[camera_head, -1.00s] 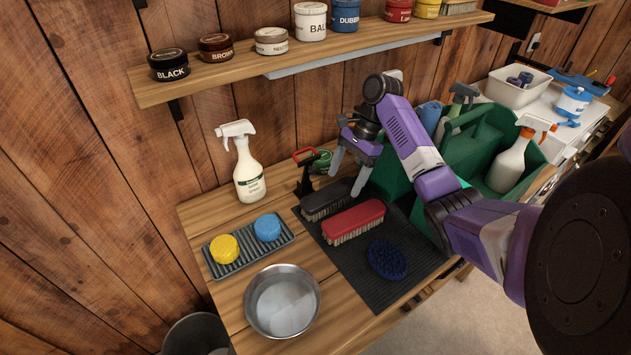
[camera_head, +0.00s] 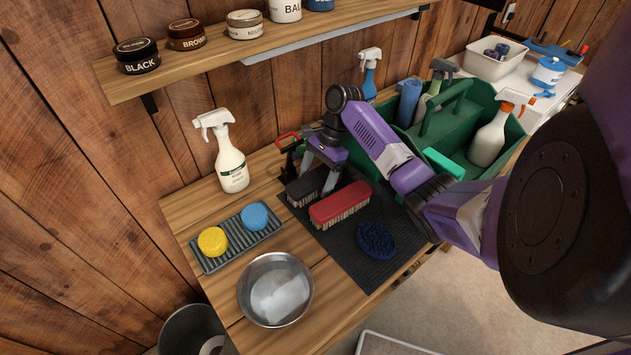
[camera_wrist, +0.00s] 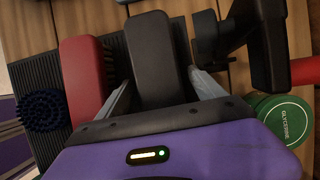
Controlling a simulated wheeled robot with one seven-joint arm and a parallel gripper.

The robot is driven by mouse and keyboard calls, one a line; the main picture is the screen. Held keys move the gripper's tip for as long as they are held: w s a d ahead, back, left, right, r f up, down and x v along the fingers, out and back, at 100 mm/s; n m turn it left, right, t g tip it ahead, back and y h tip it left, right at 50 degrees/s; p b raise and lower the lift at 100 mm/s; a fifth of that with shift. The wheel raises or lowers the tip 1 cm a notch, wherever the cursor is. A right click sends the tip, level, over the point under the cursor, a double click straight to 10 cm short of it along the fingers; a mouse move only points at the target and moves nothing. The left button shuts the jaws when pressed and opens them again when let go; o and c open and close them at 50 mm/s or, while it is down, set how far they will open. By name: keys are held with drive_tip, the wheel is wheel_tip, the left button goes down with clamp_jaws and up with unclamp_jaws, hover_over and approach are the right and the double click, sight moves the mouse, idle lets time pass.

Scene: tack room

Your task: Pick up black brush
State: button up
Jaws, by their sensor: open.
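The black brush (camera_head: 301,189) lies on the dark ribbed mat (camera_head: 362,268), at its back edge beside the red brush (camera_head: 340,205). In the wrist view the black brush (camera_wrist: 155,60) runs lengthwise between my two fingers. My gripper (camera_head: 316,180) is open, its fingers pointing down with one on each side of the black brush. In the wrist view one finger of my gripper (camera_wrist: 160,88) lies between the black brush and the red brush (camera_wrist: 82,75). I cannot tell whether either finger touches the brush.
A dark blue round brush (camera_head: 376,240) lies on the mat. A black tool with a red handle (camera_head: 288,139) and a green glycerine tin (camera_wrist: 284,120) are close behind. A white spray bottle (camera_head: 232,168) and a green caddy (camera_head: 455,130) flank the area.

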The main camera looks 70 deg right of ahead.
sight(316, 176)
drive_tip(key=shift+c, duration=0.2)
drive_tip(key=c, duration=1.6)
drive_tip(key=shift+r, duration=0.1)
drive_tip(key=shift+r, duration=0.55)
wheel_tip(316, 176, up, 6)
drive_tip(key=shift+r, duration=0.1)
drive_tip(key=shift+s+a+f+p, duration=0.1)
drive_tip(key=shift+s+a+p, duration=0.65)
drive_tip(key=shift+s+a, duration=1.3)
drive_tip(key=shift+s+a+f+p, duration=0.1)
drive_tip(key=shift+s+a+p, duration=0.85)
drive_tip(key=shift+s, duration=2.1)
drive_tip(key=shift+s+a+p, duration=0.55)
drive_tip(key=shift+s+a, duration=1.15)
drive_tip(key=shift+s, duration=0.85)
